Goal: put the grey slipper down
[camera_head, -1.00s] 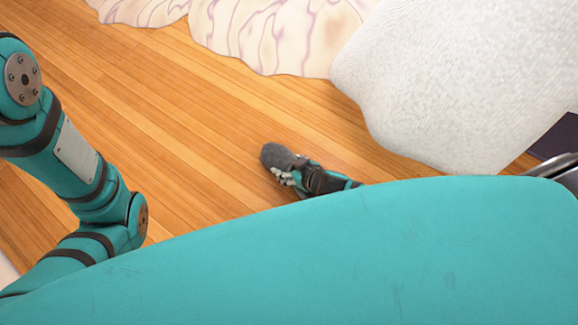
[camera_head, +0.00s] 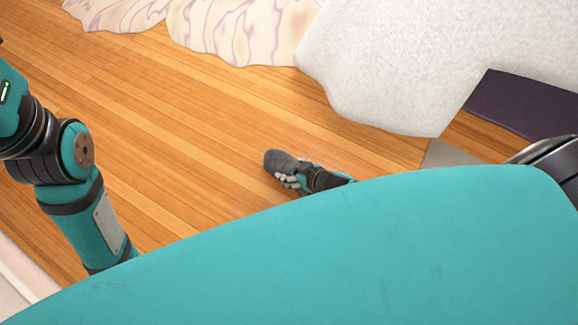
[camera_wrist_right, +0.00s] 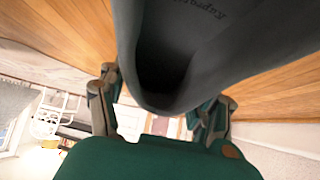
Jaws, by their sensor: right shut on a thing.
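The grey slipper (camera_head: 283,162) is in my right gripper (camera_head: 290,181), near the middle of the head view, with wooden floor around it in the picture. The gripper is shut on the slipper, whose toe points to the upper left. In the right wrist view the slipper (camera_wrist_right: 165,95) fills the upper middle, with its open inside facing the camera and lettering on the insole. The fingers of my right gripper (camera_wrist_right: 160,105) are on both sides of it. My left arm enters at the left of the head view; its gripper does not show.
The wooden floor (camera_head: 170,130) is bare left of the slipper. A white textured cover (camera_head: 420,70) and a cream patterned cloth (camera_head: 240,30) hang along the top. A dark purple mat-like thing (camera_head: 525,103) lies at the right. In the wrist view a white rack (camera_wrist_right: 57,108) stands at the left.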

